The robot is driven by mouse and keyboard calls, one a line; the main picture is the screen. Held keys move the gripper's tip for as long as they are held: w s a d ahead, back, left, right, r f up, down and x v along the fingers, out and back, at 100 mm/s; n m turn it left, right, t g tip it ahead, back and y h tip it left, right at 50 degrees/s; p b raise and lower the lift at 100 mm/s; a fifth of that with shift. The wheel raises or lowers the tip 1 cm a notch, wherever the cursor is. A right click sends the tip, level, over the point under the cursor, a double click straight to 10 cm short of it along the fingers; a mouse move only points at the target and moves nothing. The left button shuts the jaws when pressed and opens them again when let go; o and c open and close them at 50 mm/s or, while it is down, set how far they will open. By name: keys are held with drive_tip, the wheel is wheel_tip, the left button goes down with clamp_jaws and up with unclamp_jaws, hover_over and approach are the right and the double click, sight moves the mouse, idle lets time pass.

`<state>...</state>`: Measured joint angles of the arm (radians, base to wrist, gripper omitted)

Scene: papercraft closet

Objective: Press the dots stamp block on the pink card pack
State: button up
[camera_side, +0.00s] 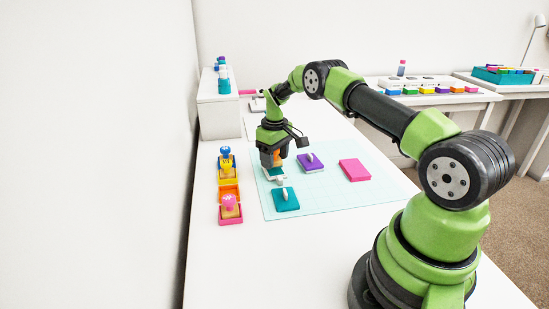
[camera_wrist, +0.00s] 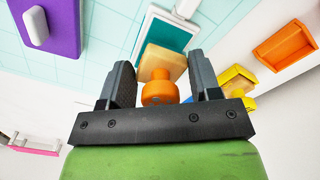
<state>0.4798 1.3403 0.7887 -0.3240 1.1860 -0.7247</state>
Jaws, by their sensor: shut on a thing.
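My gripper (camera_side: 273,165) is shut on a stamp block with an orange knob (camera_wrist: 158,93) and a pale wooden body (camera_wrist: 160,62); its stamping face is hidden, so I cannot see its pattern. In the wrist view the knob sits between the two fingers (camera_wrist: 160,85). The block is over a white-rimmed tray with a teal pad (camera_wrist: 172,34); I cannot tell if they touch. In the side view this tray (camera_side: 275,175) is directly below my gripper. The pink card pack (camera_side: 355,170) lies flat to the right, clear of my gripper.
At left stand a blue-topped stamp (camera_side: 226,152), an empty orange holder (camera_side: 229,193) and a pink-topped stamp (camera_side: 230,205). The mat around the pink pack is clear.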

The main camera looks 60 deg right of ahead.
drive_tip(key=shift+f, duration=0.6)
idle(1.2)
drive_tip(key=shift+r, duration=0.6)
drive_tip(key=shift+f, duration=0.8)
idle(0.7)
drive_tip(key=shift+o, duration=1)
drive_tip(key=shift+c, duration=1.4)
drive_tip(key=shift+r, duration=3.1)
